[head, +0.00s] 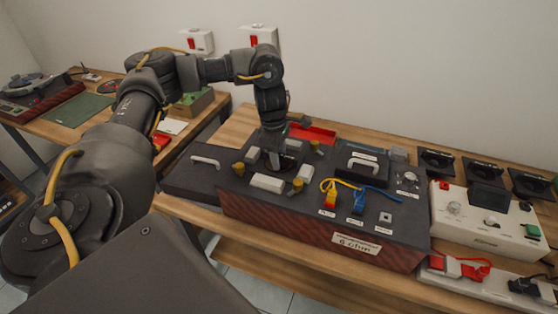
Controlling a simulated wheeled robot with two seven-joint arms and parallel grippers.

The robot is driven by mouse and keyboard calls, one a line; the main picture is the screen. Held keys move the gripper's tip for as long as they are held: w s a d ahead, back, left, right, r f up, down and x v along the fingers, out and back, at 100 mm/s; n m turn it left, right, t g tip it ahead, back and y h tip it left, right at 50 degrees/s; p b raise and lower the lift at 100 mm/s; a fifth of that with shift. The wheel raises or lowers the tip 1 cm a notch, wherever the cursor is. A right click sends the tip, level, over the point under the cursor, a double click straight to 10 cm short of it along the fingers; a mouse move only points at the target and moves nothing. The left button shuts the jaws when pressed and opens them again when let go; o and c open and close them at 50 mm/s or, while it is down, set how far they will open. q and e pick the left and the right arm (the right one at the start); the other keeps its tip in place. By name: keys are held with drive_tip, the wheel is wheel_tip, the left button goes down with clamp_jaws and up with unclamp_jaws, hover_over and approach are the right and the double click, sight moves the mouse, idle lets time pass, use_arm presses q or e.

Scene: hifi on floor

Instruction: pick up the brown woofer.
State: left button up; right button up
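My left gripper (279,163) points down over the dark-topped box (325,214) with red-brown sides and a "6 ohm" label. Its fingertips are low, among white blocks and yellow knobs on the box top. A small dark round part shows at the fingertips, partly hidden by them. I cannot tell whether it is the brown woofer, or whether the fingers are open or shut. No woofer is clearly recognisable as brown. My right gripper is out of view.
Black square speaker-like units (437,161) stand at the back right. A white device (490,220) and a power strip (480,277) lie in front of them. A red tray (312,132) is behind the box. Blue and yellow cables rise from the box top. Another table (60,127) is at left.

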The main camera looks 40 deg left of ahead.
use_arm(q)
drive_tip(key=shift+f, duration=0.25)
idle(0.3)
clamp_jaws()
